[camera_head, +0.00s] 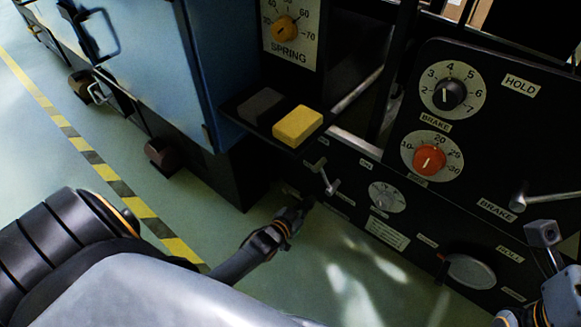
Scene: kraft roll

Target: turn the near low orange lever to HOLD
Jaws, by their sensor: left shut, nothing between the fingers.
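My left gripper (305,205) is dark and shut, with nothing seen in it. It is low in front of the black panel, just below a small metal lever (326,178); I cannot tell whether they touch. Farther right on the low panel is a grey oval handle (470,271) with a small orange-red mark at its left end and small labels around it. No lever there shows clearly as orange, and no HOLD label can be read beside these low controls.
The upper panel has a black BRAKE dial (449,95), a red dial (429,159), a HOLD label (521,85) and a metal lever (520,199) marked BRAKE. A yellow block (297,125) sits on a ledge beside a blue cabinet (150,65). Green floor is clear below.

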